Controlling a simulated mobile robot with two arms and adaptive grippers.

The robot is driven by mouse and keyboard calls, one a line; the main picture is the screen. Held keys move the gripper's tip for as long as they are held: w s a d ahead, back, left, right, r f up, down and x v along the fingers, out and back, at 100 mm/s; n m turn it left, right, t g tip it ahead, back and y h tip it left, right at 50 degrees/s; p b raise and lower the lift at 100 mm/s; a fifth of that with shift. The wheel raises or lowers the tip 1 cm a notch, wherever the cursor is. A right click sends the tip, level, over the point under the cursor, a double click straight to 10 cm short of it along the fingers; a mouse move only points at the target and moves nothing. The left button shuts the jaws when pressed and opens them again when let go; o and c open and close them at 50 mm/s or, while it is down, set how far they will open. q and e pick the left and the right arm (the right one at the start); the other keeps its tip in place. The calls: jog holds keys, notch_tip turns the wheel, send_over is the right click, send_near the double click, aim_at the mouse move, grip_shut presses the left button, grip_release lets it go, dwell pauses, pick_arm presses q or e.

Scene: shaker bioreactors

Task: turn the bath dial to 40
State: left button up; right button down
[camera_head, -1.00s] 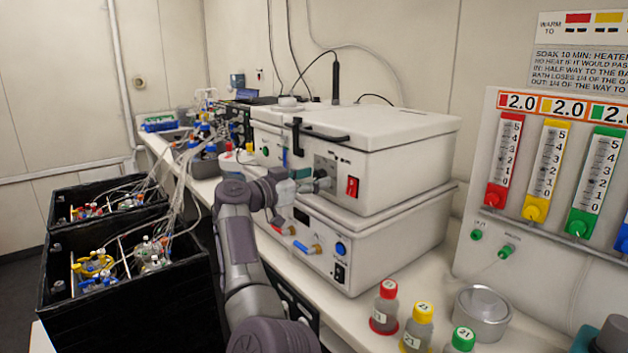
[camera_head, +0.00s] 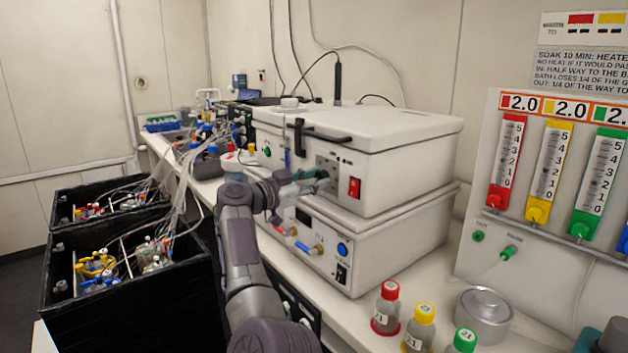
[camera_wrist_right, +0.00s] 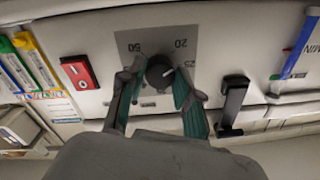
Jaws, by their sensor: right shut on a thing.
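The bath dial (camera_wrist_right: 160,72) is a dark round knob on a grey scale plate (camera_wrist_right: 150,42), in the middle of the right wrist view. The numbers 50, 20 and 25 show on the plate; others are hidden by my fingers. A white mark on the knob points toward the 20–25 side. My right gripper (camera_wrist_right: 158,85) has its teal-padded fingers on both sides of the dial, shut on it. In the head view my right gripper (camera_head: 312,182) reaches the front of the white upper box (camera_head: 390,165). My left gripper is not in view.
A red switch (camera_head: 354,188) sits right of the dial plate, and a black latch (camera_head: 299,138) to its left. A lower box (camera_head: 380,245) with hose fittings is underneath. Capped bottles (camera_head: 387,305) stand on the bench at front right.

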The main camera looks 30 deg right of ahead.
jog(key=m, duration=0.3)
jog(key=shift+f+m+b, duration=0.15)
jog(key=shift+m+b, duration=0.25)
jog(key=m+b, duration=0.1)
jog(key=m, duration=0.2)
jog(key=shift+m, duration=0.3)
jog(key=m+b, duration=0.1)
jog(key=m, duration=0.1)
jog(key=m+b, duration=0.1)
jog(key=m, duration=0.1)
jog(key=shift+m+g+h, duration=0.3)
jog(key=shift+m, duration=0.1)
jog(key=m+b, duration=0.2)
jog(key=m, duration=0.2)
jog(key=shift+w+m, duration=0.1)
jog(key=shift+m, duration=0.3)
jog(key=m, duration=0.3)
jog(key=shift+m+g+b, duration=0.3)
jog(key=shift+m+b, duration=0.1)
jog(key=m, duration=0.3)
jog(key=shift+r+m, duration=0.2)
jog(key=shift+m, duration=0.2)
jog(key=m, duration=0.3)
jog(key=shift+m+b, duration=0.3)
jog(key=shift+m, duration=2)
jog(key=shift+r, duration=0.1)
